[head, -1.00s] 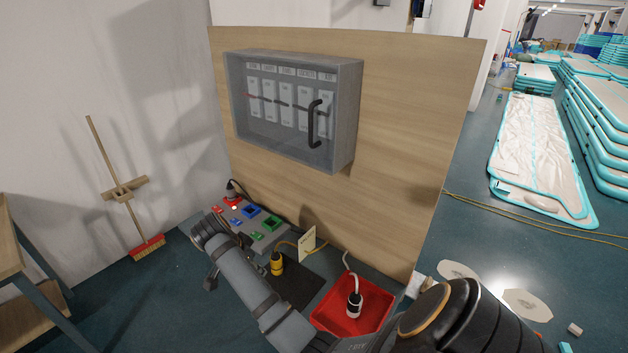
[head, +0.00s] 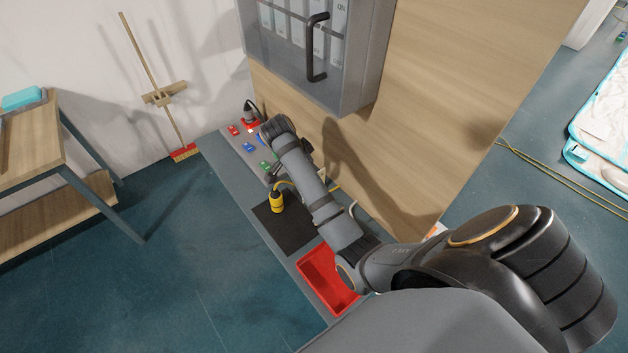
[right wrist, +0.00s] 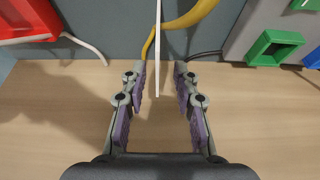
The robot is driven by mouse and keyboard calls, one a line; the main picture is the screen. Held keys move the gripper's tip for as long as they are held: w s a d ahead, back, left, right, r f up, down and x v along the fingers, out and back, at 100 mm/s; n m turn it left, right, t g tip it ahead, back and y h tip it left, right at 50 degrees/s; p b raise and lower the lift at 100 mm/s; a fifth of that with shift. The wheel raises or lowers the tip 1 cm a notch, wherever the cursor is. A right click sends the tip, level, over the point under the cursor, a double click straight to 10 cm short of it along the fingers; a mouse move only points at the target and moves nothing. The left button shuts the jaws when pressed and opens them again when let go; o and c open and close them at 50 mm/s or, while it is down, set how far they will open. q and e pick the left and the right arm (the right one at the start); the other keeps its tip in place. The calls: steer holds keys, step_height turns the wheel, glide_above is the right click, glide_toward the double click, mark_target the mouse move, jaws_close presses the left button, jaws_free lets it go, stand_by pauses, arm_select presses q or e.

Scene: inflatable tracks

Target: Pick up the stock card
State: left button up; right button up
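The stock card (right wrist: 157,45) shows in the right wrist view as a thin, pale upright strip, seen nearly edge-on. My right gripper (right wrist: 160,70) is open, with one finger on each side of the card. A gap shows between the card and each finger. In the head view my right arm reaches in from the right along the wooden panel and hides most or all of the card. My left gripper is not in view.
The wooden panel (head: 440,110) carries a grey cabinet (head: 365,75) above my arm. Below are a red tray (head: 318,278), a yellow plug-like object (head: 277,201) on a black mat (head: 268,222), and a grey block with coloured sockets. A yellow cable (right wrist: 185,18) passes behind the card.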

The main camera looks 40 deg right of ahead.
steer(key=shift+s+d+f+p, duration=0.1)
steer(key=shift+d+f+p, duration=0.8)
steer(key=shift+f, duration=0.15)
steer(key=x, duration=0.2)
steer(key=shift+f+p, duration=0.3)
steer(key=shift+f, duration=0.1)
steer(key=shift+d+f, duration=0.25)
steer(key=shift+f, duration=0.2)
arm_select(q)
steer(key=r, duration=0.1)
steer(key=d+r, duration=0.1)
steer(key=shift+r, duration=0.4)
arm_select(e)
steer(key=shift+a, duration=0.1)
jaws_close()
